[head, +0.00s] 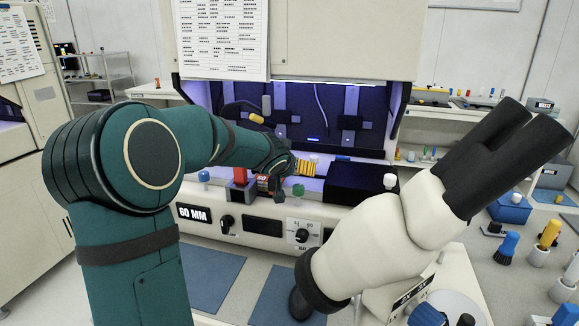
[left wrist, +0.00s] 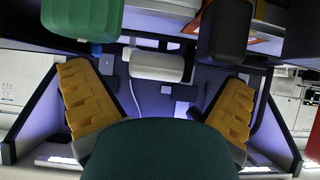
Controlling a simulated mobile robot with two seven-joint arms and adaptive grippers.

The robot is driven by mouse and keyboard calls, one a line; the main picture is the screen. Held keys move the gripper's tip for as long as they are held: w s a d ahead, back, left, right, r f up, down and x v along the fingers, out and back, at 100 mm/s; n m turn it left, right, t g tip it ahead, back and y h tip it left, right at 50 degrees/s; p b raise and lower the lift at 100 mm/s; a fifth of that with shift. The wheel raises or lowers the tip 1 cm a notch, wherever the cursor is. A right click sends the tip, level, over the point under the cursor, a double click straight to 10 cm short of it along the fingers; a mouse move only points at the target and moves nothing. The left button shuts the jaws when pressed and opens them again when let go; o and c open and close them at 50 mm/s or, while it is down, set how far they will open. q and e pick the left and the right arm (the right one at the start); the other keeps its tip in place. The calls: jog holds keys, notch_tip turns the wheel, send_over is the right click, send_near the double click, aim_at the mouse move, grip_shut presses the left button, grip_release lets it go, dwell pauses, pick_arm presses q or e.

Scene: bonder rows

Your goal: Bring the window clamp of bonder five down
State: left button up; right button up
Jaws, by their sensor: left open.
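A bonder (head: 275,222) with a "60 MM" label stands in front of me; no bonder number is legible. My left gripper (head: 284,147) reaches into its lit work area. One ridged yellow finger shows clearly in the head view; a yellow piece above my arm may be the other. In the left wrist view my left gripper (left wrist: 157,108) is open, its fingers wide apart. A white cylinder (left wrist: 157,65) shows beyond and between them, not gripped. I cannot tell whether it belongs to the window clamp, which I cannot clearly pick out. My right gripper is not in view.
A white microscope head (head: 375,240) with black eyepieces stands close at front right. A side bench (head: 450,125) with small tools is at the right.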

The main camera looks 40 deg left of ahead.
pick_arm(q)
jog(key=v, duration=0.6)
dwell(0.4)
jog(key=v, duration=1.2)
